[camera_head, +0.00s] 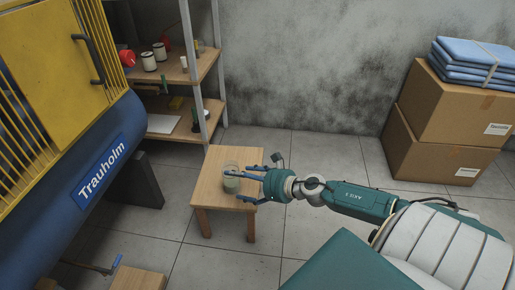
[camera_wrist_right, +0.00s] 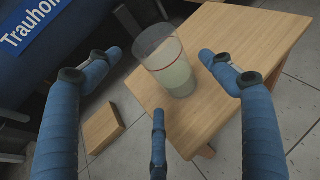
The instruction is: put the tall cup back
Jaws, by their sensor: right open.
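The tall cup (camera_head: 231,180) is clear, with a pale greenish content in its lower part. It stands upright on a small wooden table (camera_head: 210,205). In the right wrist view the cup (camera_wrist_right: 176,75) shows a red line below its rim, and the table (camera_wrist_right: 235,50) lies under it. My right gripper (camera_head: 247,183) reaches in from the right at the cup's height. Its blue fingers are spread, with the cup ahead of and between them in the right wrist view (camera_wrist_right: 163,70). Whether a finger touches the cup I cannot tell. My left gripper is not seen.
A shelf (camera_head: 180,72) with several jars stands behind the table. A yellow and blue machine (camera_head: 75,150) fills the left. Cardboard boxes (camera_head: 440,147) with folded blue cloth (camera_head: 470,62) stand at the right. A low wooden block (camera_head: 138,279) is at the front. Floor behind the arm is clear.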

